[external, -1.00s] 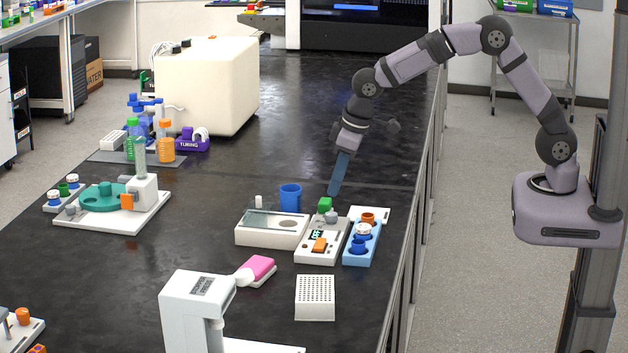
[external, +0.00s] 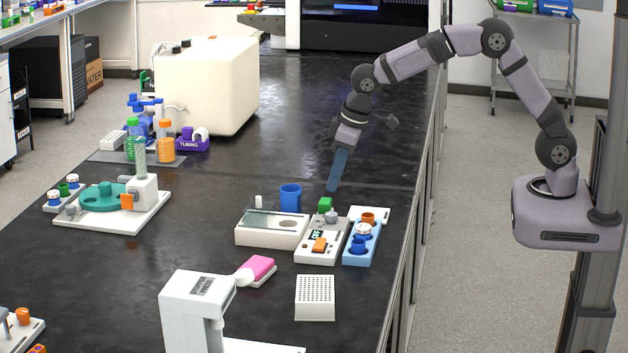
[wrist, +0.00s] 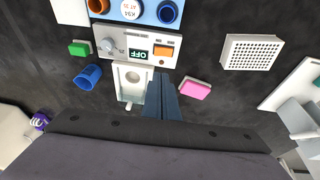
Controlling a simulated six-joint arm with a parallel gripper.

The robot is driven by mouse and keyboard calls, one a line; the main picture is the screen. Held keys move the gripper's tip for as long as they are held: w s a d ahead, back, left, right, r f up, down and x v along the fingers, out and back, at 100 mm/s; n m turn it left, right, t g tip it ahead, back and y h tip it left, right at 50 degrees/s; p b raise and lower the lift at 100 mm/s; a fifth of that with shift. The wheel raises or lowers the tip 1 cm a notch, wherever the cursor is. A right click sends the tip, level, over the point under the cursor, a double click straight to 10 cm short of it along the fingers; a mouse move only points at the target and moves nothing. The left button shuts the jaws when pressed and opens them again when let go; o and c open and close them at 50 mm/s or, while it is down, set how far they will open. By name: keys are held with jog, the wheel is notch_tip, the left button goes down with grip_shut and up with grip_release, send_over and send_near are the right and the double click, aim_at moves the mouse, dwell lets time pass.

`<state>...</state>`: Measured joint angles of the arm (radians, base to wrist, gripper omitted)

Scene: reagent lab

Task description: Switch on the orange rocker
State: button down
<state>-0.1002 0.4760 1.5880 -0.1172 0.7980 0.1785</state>
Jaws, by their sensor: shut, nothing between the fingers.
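The orange rocker (external: 319,244) sits on the front of a white panel box (external: 311,257) with a grey knob (external: 331,214) and a small display. In the wrist view the orange rocker (wrist: 163,51) is next to the display (wrist: 138,53), which reads OFF. My gripper (external: 331,188) is shut and empty, its blue fingers pointing down above the bench, behind and above the panel box. In the wrist view my gripper (wrist: 162,80) points toward the box's side of the scene, apart from the rocker.
A white tray with a clear lid (external: 270,235) stands left of the box, a blue rack with caps (external: 362,258) right. A green block (external: 325,204) and blue cup (external: 290,197) stand behind. A pink-topped block (external: 258,267) and white tube rack (external: 315,300) are in front.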

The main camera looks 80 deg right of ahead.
jog(key=p, duration=0.5)
send_over(319, 240)
jog(key=s, duration=0.1)
jog(key=f, duration=1.1)
jog(key=shift+s+a+f, duration=0.1)
jog(key=shift+a+f, duration=0.2)
jog(key=shift+a, duration=0.1)
jog(key=shift+d+f, duration=0.15)
jog(key=shift+f, duration=0.8)
jog(key=shift+f, duration=0.1)
